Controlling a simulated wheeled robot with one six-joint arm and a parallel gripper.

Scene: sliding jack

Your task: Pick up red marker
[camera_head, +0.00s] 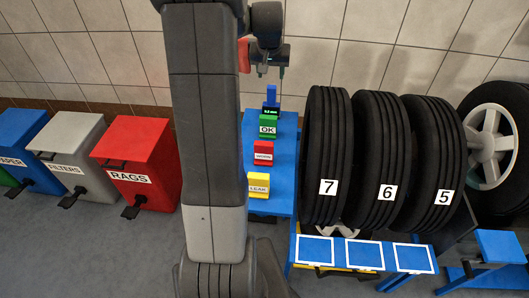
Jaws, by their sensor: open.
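The red marker (262,155) is a small red block with a white label that seems to read WORN. It stands on the blue bench (284,180), between a green OK marker (268,127) and a yellow LEAK marker (258,185). My gripper (262,72) is small in view at the top centre, beyond and above the markers and apart from the red one. It is open, and I see nothing between its fingers. My arm hides the left part of the bench.
A blue gauge with a small display (270,105) stands behind the green marker. Upright tyres numbered 7 (327,150), 6 (379,150) and 5 (433,150) stand close on the right. A red RAGS bin (135,160) and other bins are at left. A tiled wall is behind.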

